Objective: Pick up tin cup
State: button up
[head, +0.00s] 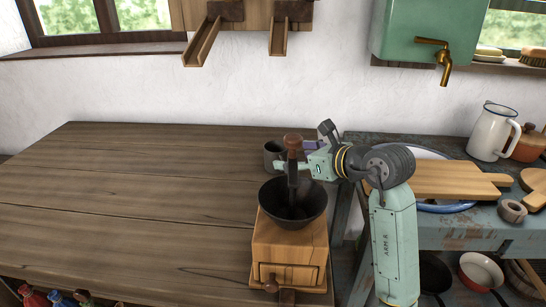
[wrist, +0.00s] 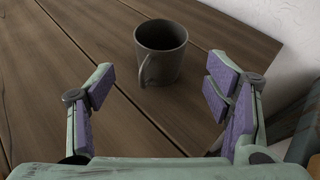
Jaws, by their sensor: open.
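The tin cup (wrist: 168,50) is dark grey and stands upright on the wooden table, with its handle on the near left side in the wrist view. In the head view the cup (head: 272,155) is near the table's right back part, partly hidden behind the grinder's crank. My gripper (wrist: 160,98) is open, with its purple finger pads to the left and right. The cup is ahead of the fingertips, roughly centred between them, and apart from both. In the head view my gripper (head: 312,152) is just right of the cup.
A side bench (head: 470,228) holds a cutting board (head: 445,180) and a white jug (head: 490,135). The table's left (head: 130,190) is clear.

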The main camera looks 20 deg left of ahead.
aim_at(275, 156)
jog(key=p+x, duration=0.1)
jog(key=x, duration=0.3)
jog(key=p+x, duration=0.1)
jog(key=x, duration=0.4)
jog(key=shift+s+d+f, duration=0.1)
jog(key=shift+f, duration=0.1)
jog(key=shift+c, duration=0.2)
jog(key=c, duration=1.4)
jog(key=shift+r, duration=0.1)
